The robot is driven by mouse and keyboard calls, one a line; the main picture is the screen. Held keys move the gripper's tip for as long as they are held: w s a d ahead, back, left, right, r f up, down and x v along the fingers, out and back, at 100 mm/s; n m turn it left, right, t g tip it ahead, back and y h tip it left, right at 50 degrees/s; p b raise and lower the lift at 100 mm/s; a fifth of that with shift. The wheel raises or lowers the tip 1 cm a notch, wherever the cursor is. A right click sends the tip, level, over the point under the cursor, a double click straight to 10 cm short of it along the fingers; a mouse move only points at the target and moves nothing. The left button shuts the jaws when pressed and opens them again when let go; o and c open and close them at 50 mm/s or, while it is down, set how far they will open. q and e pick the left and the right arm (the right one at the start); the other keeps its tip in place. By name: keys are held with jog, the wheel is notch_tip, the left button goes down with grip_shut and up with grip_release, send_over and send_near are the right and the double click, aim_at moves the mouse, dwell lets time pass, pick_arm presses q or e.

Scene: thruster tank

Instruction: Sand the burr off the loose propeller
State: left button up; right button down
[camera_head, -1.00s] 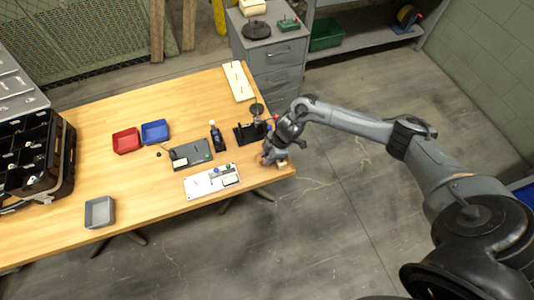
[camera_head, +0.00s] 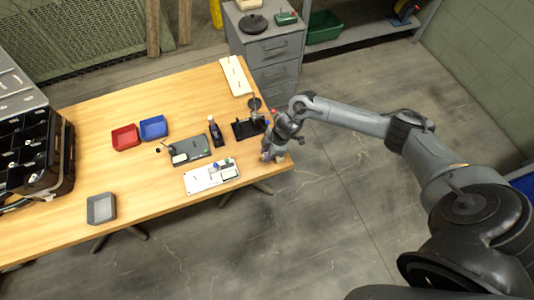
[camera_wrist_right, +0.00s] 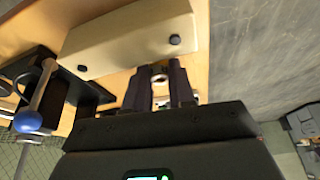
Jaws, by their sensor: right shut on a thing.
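My right gripper (camera_head: 270,156) is low over the table's right front corner. In the right wrist view its two dark fingers (camera_wrist_right: 160,88) are shut on a small part with a round metal end (camera_wrist_right: 158,73). Most of this part is hidden between the fingers, so I cannot tell if it is the loose propeller. A cream block (camera_wrist_right: 120,42) with two black round studs lies just beyond the fingertips. I cannot tell if the part touches it. No burr can be made out. My left gripper is not in view.
A black clamp stand (camera_head: 246,129) is close beside the gripper, its blue ball handle (camera_wrist_right: 28,121) showing in the wrist view. The table's front left is mostly clear.

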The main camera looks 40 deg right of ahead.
jog(key=shift+w+d, duration=0.2)
jog(key=shift+w, duration=0.15)
jog(key=shift+w, duration=0.1)
jog(key=shift+w+d, duration=0.25)
jog(key=shift+w, duration=0.3)
jog(key=shift+w+d+b, duration=0.1)
jog(key=shift+w+b, duration=0.1)
jog(key=shift+b, duration=0.2)
jog(key=shift+w+d, duration=0.2)
jog(key=shift+w, duration=0.15)
jog(key=shift+s+r, duration=0.1)
jog(key=shift+s+a+p, duration=0.2)
jog(key=shift+s+p, duration=0.15)
jog(key=shift+p, duration=0.25)
jog(key=shift+s, duration=0.2)
jog(key=shift+a, duration=0.1)
